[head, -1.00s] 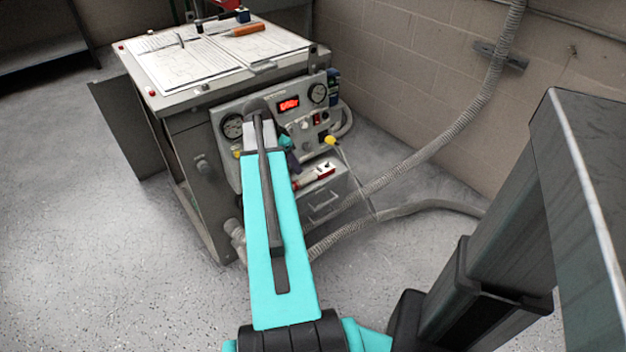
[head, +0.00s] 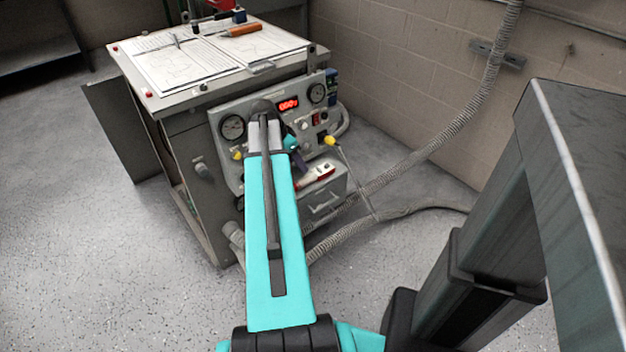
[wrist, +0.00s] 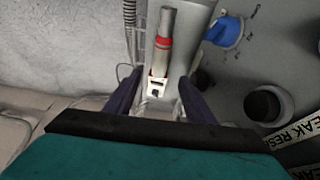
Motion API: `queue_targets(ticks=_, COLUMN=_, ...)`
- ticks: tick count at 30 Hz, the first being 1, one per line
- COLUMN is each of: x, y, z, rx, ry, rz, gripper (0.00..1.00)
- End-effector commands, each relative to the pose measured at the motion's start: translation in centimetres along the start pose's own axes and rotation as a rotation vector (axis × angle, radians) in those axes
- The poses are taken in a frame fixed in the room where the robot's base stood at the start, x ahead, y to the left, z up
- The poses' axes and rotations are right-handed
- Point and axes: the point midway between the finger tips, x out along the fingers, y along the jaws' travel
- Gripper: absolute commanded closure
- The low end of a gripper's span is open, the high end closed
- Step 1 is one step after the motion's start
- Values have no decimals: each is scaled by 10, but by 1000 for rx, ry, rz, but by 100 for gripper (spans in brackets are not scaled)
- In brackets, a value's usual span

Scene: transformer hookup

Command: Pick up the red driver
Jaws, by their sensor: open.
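A red and white tool, which looks like the red driver (head: 316,175), lies on the ledge at the front of the grey cabinet, below the control panel. In the wrist view, a long tool with a grey shaft, red bands and a white end (wrist: 163,45) lies between and beyond my fingertips; I take it to be the same driver. My gripper (wrist: 160,80) is open and empty, its dark purple fingers on either side of the tool's white end. In the head view, my gripper (head: 297,160) is partly hidden behind my arm, just left of the tool.
The control panel (head: 275,125) has gauges, knobs and a red display. A blue knob (wrist: 225,30) and black knob (wrist: 265,103) stand right of my fingers. A corrugated hose (head: 400,170) runs at right. Papers and an orange-handled tool (head: 240,31) lie on the cabinet top.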

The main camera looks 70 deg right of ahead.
Motion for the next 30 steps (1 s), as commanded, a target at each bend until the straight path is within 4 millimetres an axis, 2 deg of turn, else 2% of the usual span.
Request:
queue_targets(ticks=1, x=10, y=0, z=0, rx=0, ry=-1, rz=2, gripper=51)
queue_targets(ticks=6, x=34, y=0, z=0, rx=0, ry=-1, rz=2, gripper=51)
queue_targets(ticks=10, x=46, y=0, z=-1, rx=1, ry=0, rz=1, gripper=51)
queue_targets(ticks=25, x=54, y=0, z=-1, rx=1, ry=0, rz=1, gripper=51)
queue_targets(ticks=30, x=66, y=0, z=-2, rx=2, ry=-1, rz=2, gripper=51)
